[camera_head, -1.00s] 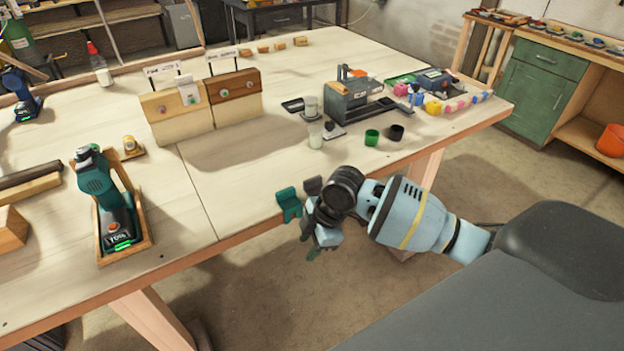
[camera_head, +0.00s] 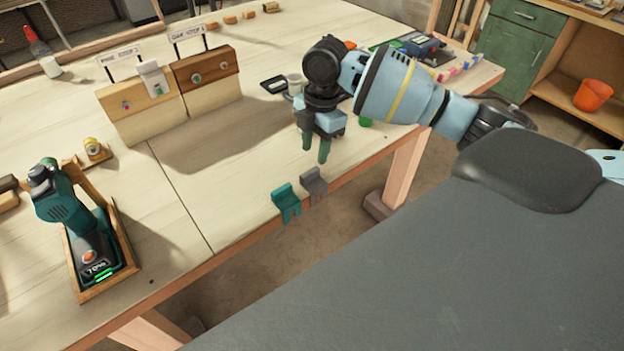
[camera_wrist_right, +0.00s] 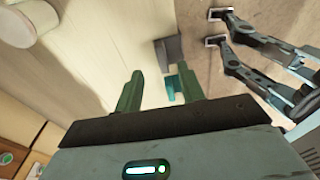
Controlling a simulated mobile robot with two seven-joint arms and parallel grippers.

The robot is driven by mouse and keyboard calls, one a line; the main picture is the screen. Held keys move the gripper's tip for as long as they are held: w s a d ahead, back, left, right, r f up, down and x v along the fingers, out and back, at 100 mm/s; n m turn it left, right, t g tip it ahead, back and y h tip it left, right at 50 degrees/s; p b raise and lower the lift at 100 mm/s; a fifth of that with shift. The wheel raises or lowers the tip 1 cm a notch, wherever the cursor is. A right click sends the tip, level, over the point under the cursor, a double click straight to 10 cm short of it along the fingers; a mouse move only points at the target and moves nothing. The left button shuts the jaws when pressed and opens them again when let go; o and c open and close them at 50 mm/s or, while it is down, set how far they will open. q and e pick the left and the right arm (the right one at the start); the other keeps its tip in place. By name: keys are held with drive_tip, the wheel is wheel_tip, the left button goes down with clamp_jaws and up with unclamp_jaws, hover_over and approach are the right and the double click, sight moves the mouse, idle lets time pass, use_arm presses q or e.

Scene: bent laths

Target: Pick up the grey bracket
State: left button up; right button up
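The grey bracket (camera_head: 314,184) sits at the table's front edge, just right of a similar teal bracket (camera_head: 287,202). My right gripper (camera_head: 316,152) points down above the table near this edge, apart from the grey bracket. Its two green fingers are spread with nothing held between them. In the right wrist view, the grey bracket (camera_wrist_right: 168,52) shows beyond the open fingertips (camera_wrist_right: 161,73). The teal bracket (camera_wrist_right: 174,86) shows between the fingers in that view, partly hidden by one.
Two wooden stop blocks (camera_head: 140,112) with signs stand farther back. A teal power tool (camera_head: 75,220) sits in a wooden holder at the left. Green and dark items lie behind my right arm.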

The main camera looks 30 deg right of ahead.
sight(310, 171)
drive_tip(key=shift+a+f, duration=0.1)
drive_tip(key=shift+f, duration=0.6)
drive_tip(key=f, duration=0.2)
drive_tip(key=a+f, duration=0.1)
drive_tip(key=f, duration=0.1)
drive_tip(key=shift+s+a, duration=0.1)
drive_tip(key=shift+s, duration=0.05)
drive_tip(key=shift+f, duration=0.5)
clamp_jaws()
